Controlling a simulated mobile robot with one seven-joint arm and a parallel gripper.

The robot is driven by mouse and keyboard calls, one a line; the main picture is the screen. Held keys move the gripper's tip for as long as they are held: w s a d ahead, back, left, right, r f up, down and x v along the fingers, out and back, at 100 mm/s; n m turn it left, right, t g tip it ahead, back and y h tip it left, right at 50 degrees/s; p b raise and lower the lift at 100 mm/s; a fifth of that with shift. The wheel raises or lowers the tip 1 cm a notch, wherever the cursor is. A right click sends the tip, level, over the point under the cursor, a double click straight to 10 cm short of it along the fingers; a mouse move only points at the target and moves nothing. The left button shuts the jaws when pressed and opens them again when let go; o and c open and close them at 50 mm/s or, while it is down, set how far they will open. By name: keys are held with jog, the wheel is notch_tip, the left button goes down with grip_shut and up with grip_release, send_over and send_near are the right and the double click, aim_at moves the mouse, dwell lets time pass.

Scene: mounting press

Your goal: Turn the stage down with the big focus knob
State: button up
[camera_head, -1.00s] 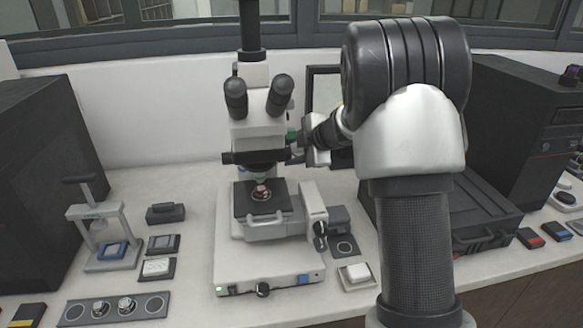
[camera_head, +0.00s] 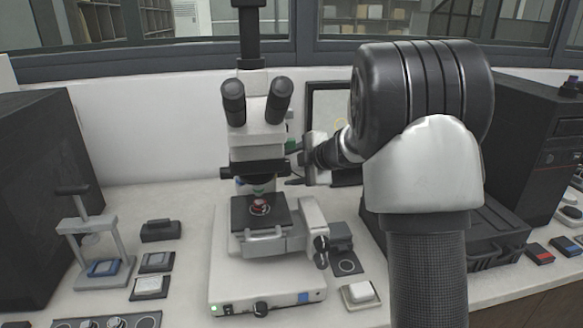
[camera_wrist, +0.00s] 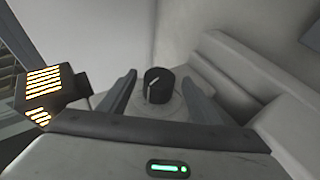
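The microscope (camera_head: 258,140) stands in the middle of the bench in the head view. Its black stage (camera_head: 275,211) carries a small red sample (camera_head: 259,206). Dark focus knobs (camera_head: 321,243) sit on the right side of its body, below stage height. My gripper (camera_head: 294,172) is at the right of the microscope's head, partly hidden by my arm. In the wrist view, a black knob (camera_wrist: 158,86) with a white line stands between my two open fingers (camera_wrist: 158,80), with gaps on both sides. I cannot tell which knob this is.
A hand press (camera_head: 95,240) and small blocks stand at the left. A dark case (camera_head: 490,238) lies at the right behind my arm. A small white dish (camera_head: 358,294) sits right of the microscope base. A framed panel (camera_head: 330,105) stands behind.

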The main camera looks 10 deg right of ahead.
jog(key=shift+r, duration=0.1)
jog(key=p+v, duration=0.3)
jog(key=v, duration=1.4)
jog(key=shift+p, duration=0.3)
jog(key=shift+s+r, duration=0.1)
jog(key=shift+r, duration=0.05)
jog(key=w+r+g+p, duration=0.7)
jog(key=w+r+p, duration=0.2)
jog(key=w+p, duration=0.4)
jog(key=shift+m+g+h, duration=0.3)
jog(key=shift+m+g, duration=0.4)
jog(key=shift+g, duration=0.2)
jog(key=p+x, duration=0.1)
jog(key=x, duration=1.2)
jog(key=p+x, duration=0.1)
jog(key=x, duration=0.5)
jog(key=shift+s+a+f+p, duration=0.15)
jog(key=shift+s+a+p, duration=0.15)
jog(key=shift+s+a, duration=0.1)
